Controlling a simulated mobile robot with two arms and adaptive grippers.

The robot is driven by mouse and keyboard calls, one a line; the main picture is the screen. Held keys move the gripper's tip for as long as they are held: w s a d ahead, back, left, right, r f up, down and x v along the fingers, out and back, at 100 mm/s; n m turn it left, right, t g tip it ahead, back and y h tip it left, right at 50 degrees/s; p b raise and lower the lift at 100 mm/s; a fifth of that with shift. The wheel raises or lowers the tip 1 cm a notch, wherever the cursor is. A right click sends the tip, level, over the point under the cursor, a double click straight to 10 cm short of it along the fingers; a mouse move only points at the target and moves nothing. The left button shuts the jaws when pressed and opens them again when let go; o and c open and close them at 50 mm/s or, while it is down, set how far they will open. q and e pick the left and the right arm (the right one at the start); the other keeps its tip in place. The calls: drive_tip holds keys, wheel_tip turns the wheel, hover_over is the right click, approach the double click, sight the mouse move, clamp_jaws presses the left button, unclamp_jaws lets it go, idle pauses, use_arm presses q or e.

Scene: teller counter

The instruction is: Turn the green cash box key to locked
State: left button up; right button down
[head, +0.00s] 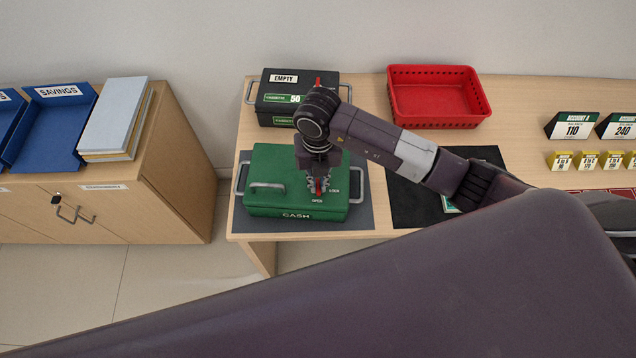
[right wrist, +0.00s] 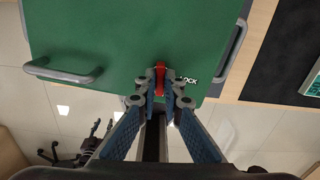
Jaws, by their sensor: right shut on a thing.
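The green cash box (head: 270,207) sits on a dark mat (head: 360,217) at the left end of the counter. Its front reads CASH, and its lid has OPEN and LOCK labels. My right gripper (head: 318,187) points down over the right part of the lid. In the right wrist view its fingertips (right wrist: 160,88) are shut on the red key (right wrist: 160,75), which stands near the LOCK label and lies along the picture's vertical. In the head view the key (head: 319,187) shows between the fingers, partly hidden. My left gripper is not in view.
A dark box marked EMPTY (head: 285,88) stands behind the cash box. A red basket (head: 437,97) is at the back middle. A black mat (head: 410,200) lies to the right under my right arm. A cabinet (head: 185,170) with blue trays stands left, across a gap.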

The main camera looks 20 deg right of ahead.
sight(318, 185)
drive_tip(key=shift+w+f+n+b, duration=0.1)
drive_tip(key=shift+f+n+b, duration=0.1)
drive_tip(key=shift+n+b, duration=0.6)
drive_tip(key=n+b, duration=1.2)
drive_tip(key=b, duration=0.2)
drive_tip(key=shift+r+n+b, duration=0.2)
drive_tip(key=shift+n+b, duration=1.1)
drive_tip(key=shift+b, duration=0.1)
drive_tip(key=c, duration=2.1)
unclamp_jaws()
drive_tip(key=shift+r, duration=0.1)
wheel_tip(318, 185, up, 12)
drive_tip(key=shift+f, duration=0.1)
